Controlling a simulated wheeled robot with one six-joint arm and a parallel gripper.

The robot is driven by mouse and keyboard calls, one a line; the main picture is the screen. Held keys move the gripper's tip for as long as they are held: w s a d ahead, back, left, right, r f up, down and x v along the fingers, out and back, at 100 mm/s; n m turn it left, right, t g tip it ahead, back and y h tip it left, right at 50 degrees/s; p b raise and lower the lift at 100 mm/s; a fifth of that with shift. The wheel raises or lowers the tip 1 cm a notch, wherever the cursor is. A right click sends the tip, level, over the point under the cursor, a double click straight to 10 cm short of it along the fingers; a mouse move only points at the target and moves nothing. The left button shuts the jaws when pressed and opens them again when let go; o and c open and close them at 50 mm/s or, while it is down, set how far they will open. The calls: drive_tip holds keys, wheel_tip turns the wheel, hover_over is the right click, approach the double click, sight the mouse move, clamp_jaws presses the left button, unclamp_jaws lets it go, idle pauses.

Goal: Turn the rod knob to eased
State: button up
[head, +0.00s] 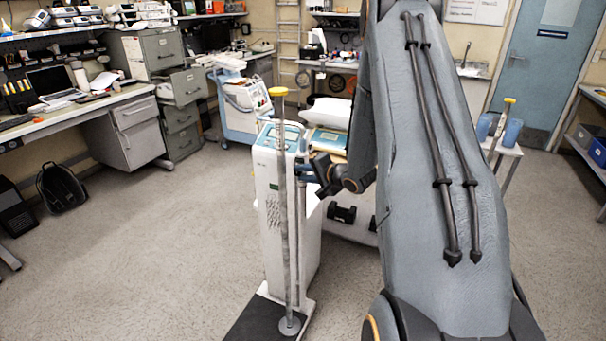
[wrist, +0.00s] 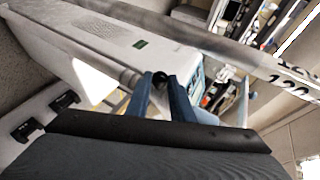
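The white upright unit (head: 272,215) stands on the floor left of my arm, with a metal rod (head: 284,200) upright in front of it. The rod has a yellow cap at its top and a round foot at its bottom. My gripper (head: 306,171) points left at the unit's upper side, close to the rod. In the wrist view, my gripper's blue fingertips (wrist: 161,84) are apart, with a small dark round piece, apparently the rod knob (wrist: 160,81), between them. I cannot tell whether they press on it. The knob's marking is not readable.
The rod crosses the top of the wrist view (wrist: 215,42) close by. A blue-and-white medical cart (head: 245,108) stands behind the unit. A desk with a laptop (head: 52,83) is at the left. The floor at front left is clear.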

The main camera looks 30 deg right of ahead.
clamp_jaws()
drive_tip(key=shift+r+p, duration=0.15)
drive_tip(key=shift+p, duration=0.25)
drive_tip(key=shift+w+a+r+n+g+h+p, duration=0.15)
drive_tip(key=shift+n+g+h+p, duration=0.1)
drive_tip(key=shift+g+h+p, duration=0.35)
drive_tip(key=shift+w+r+n+g+h+p, duration=0.1)
drive_tip(key=shift+n+g+h+p, duration=0.2)
drive_tip(key=shift+g+p, duration=0.5)
drive_tip(key=shift+w+a+r+n+g+h+p, duration=0.15)
drive_tip(key=shift+g+h+p, duration=0.35)
drive_tip(key=shift+g, duration=0.4)
